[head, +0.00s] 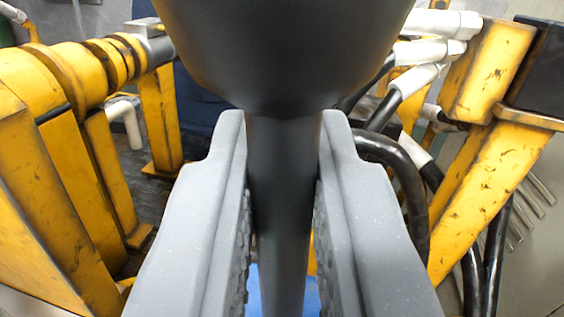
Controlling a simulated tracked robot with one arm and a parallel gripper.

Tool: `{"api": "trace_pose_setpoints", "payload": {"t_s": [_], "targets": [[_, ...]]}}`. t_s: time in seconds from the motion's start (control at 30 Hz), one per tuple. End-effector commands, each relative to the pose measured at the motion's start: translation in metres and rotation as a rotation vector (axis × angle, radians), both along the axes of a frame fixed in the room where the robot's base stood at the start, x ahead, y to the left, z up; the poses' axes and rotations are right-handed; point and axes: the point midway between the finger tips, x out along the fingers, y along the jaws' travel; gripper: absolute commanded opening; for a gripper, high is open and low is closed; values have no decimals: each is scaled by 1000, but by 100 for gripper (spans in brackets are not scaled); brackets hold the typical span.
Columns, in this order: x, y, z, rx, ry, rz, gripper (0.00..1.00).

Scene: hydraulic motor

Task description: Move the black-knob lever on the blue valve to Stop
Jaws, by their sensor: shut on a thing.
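The lever (283,190) fills the middle of the head view, with its large black knob (283,50) at the top, cut off by the frame's upper edge. My gripper (283,150) has its two grey fingers on either side of the black shaft, just below the knob, and is shut on it. A bit of blue, likely the valve (254,290), shows low behind the shaft. Most of the blue part is hidden by the fingers and the lever. No Stop marking can be read.
A yellow machine frame (65,190) with a cylinder stands at left. Yellow beams (490,190) rise at right. Black hoses (405,180) with white fittings (430,50) run close behind the right finger. A dark blue shape (200,110) lies behind at left.

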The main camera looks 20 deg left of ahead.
Motion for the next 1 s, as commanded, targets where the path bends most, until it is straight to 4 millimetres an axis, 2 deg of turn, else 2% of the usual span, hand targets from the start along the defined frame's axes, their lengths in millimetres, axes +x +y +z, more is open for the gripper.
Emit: {"api": "trace_pose_setpoints", "payload": {"t_s": [0.2,0.57,0.6,0.67,1.0], "targets": [[2,-11,2,81,19,-2,0],[2,-13,-1,99,21,-1,0],[2,-13,-1,99,21,-1,16],[2,-13,-1,98,21,-1,32],[1,-14,0,98,20,-1,32]]}}
